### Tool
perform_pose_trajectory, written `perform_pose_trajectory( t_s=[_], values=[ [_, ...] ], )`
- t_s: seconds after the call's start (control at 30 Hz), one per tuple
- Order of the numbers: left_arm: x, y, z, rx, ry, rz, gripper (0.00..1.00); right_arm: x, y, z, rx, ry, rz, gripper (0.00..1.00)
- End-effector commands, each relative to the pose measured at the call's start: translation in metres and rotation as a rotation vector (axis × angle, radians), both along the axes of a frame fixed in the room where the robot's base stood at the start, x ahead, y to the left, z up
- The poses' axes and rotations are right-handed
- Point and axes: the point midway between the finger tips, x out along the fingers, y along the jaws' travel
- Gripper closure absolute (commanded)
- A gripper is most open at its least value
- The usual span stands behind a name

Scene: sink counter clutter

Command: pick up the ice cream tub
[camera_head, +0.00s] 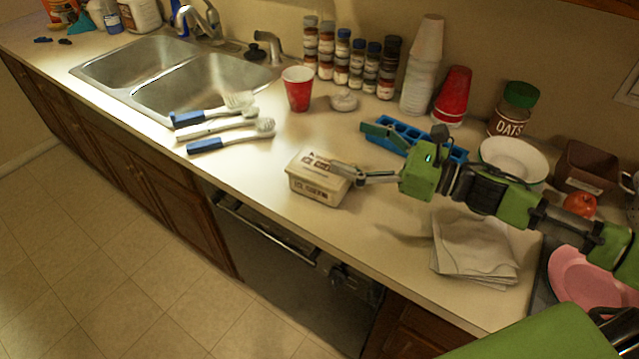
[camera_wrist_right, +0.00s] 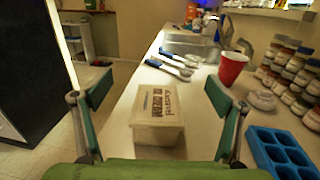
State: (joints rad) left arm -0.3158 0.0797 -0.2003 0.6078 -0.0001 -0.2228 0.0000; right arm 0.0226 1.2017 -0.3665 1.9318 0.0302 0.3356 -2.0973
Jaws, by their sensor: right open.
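The ice cream tub (camera_head: 318,180) is a cream-coloured box with dark lettering on its lid, standing on the counter near the front edge. My right gripper (camera_head: 362,152) reaches in from the right, with one finger by the tub's right side and the other over the blue tray. In the right wrist view the tub (camera_wrist_right: 157,115) sits between the two open fingers of the right gripper (camera_wrist_right: 160,95), just ahead of the palm. No grip on it shows. My left gripper is not in view.
A blue ice tray (camera_head: 412,135) lies behind the right gripper. Spice jars (camera_head: 357,62) line the wall. Folded napkins (camera_head: 472,248) lie to the right. Counter around the tub is clear.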

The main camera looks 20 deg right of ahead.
Motion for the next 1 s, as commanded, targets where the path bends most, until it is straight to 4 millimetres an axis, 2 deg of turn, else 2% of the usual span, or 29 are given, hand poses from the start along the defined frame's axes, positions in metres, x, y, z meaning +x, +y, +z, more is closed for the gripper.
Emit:
perform_pose_trajectory(
  t_s=[0.03, 0.13, 0.27, 0.37, 0.57, 1.0],
  values=[
    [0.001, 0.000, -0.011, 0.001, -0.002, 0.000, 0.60, 0.000, 0.000, -0.011, 0.000, 0.000, 0.000, 0.12],
    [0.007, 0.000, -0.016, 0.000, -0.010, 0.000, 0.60, 0.000, 0.000, -0.017, 0.001, 0.001, -0.001, 0.12],
    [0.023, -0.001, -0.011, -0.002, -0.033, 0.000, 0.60, 0.001, 0.000, -0.030, 0.004, 0.003, -0.002, 0.12],
    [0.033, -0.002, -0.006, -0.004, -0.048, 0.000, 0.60, 0.001, -0.001, -0.050, 0.004, 0.004, -0.003, 0.12],
    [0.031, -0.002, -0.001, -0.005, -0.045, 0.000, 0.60, 0.001, 0.000, -0.093, 0.003, 0.003, -0.003, 0.12],
    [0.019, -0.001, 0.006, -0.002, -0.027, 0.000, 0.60, 0.022, 0.020, -0.092, 0.001, -0.001, 0.000, 0.12]
  ],
)
